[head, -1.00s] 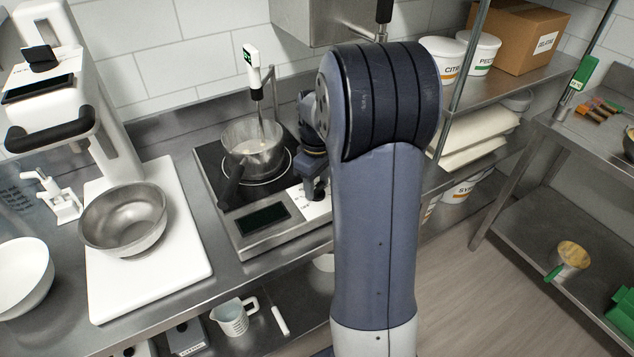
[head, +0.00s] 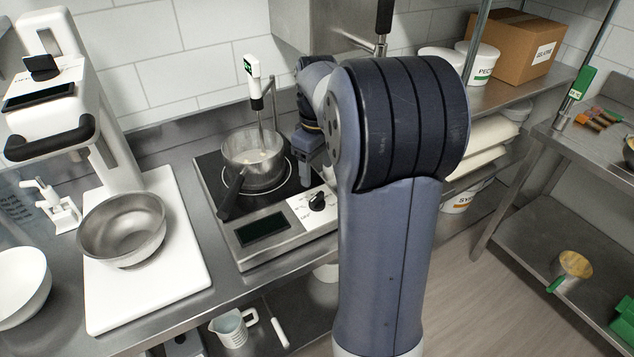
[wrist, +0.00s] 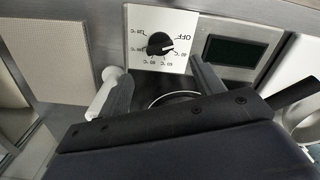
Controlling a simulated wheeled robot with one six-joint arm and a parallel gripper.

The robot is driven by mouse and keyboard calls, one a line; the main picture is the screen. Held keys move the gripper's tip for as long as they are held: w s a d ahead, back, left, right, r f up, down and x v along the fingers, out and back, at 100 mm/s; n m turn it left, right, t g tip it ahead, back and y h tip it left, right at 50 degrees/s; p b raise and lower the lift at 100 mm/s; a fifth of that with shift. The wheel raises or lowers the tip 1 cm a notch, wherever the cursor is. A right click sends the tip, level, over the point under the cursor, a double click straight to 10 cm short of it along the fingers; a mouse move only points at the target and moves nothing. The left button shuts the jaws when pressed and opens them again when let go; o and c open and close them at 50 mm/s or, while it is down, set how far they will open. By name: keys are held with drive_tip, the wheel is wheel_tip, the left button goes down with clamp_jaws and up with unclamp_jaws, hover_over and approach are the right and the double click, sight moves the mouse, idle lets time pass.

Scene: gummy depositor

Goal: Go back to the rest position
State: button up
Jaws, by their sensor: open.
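My gripper (head: 314,165) is beside the hot plate, just behind its control knob (head: 317,201) in the head view. My own arm hides part of it. In the wrist view my gripper (wrist: 162,84) has its two fingers apart with nothing between them. The black knob (wrist: 160,44) on its white dial panel shows beyond the fingertips, clear of them. The hot plate (head: 246,262) carries a steel pot (head: 262,178) with pale contents and a dark handle. A white and green probe (head: 254,84) stands in the pot.
A steel bowl (head: 122,228) sits on a white board (head: 190,285) at the left, under a white mixer-like machine (head: 50,98). A shelf at the right holds white tubs (head: 483,66) and a cardboard box (head: 515,48). A jug (head: 232,328) stands on the lower shelf.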

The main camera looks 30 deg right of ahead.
sight(317, 196)
wheel_tip(317, 196, up, 2)
drive_tip(key=shift+r, duration=0.2)
wheel_tip(317, 196, down, 11)
drive_tip(key=shift+r, duration=0.1)
idle(0.7)
